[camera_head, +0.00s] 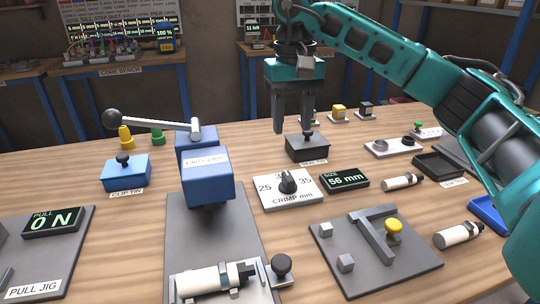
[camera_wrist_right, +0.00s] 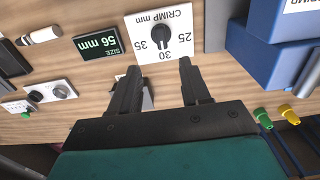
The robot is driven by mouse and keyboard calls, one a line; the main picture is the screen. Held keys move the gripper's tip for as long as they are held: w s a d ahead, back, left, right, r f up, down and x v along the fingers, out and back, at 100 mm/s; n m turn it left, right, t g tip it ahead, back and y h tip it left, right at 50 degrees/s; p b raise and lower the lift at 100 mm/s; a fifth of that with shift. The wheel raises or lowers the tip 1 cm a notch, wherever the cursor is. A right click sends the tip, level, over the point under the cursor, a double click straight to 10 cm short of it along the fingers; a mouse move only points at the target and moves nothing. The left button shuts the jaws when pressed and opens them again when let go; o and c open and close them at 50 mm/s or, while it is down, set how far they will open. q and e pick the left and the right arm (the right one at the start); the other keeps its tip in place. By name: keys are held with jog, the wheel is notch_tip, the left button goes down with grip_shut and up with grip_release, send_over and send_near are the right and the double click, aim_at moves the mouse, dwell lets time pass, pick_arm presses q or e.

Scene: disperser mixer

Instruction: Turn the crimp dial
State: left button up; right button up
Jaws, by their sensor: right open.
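The crimp dial (camera_head: 288,182) is a dark knob on a white plate (camera_head: 268,200) marked 25, 30, 35 and "CRIMP mm". In the right wrist view the dial (camera_wrist_right: 156,37) sits beyond the fingertips, on its plate (camera_wrist_right: 185,22). A size display (camera_head: 345,180) beside it reads 56 mm. My right gripper (camera_head: 294,128) is open and empty, fingers pointing down, behind the dial near a black tin. In the right wrist view its two fingers (camera_wrist_right: 160,75) are apart with nothing between them. My left gripper is not in view.
A blue crimper (camera_head: 207,178) with a long ball-ended lever (camera_head: 150,122) stands left of the dial. The black tin (camera_head: 307,148) is behind it. A grey jig (camera_head: 340,255) with a yellow knob lies in front right. White cylinders (camera_head: 400,183) lie to the right.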

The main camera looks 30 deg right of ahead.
jog(key=b, duration=0.1)
send_over(288, 176)
notch_tip(288, 176, down, 7)
jog(key=shift+d+r, duration=0.1)
notch_tip(288, 176, down, 6)
jog(key=shift+r+b, duration=0.1)
jog(key=shift+b, duration=0.4)
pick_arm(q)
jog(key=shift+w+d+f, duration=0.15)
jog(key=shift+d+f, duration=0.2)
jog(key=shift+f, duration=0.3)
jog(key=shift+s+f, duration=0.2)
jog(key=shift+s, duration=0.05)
pick_arm(e)
grip_shut()
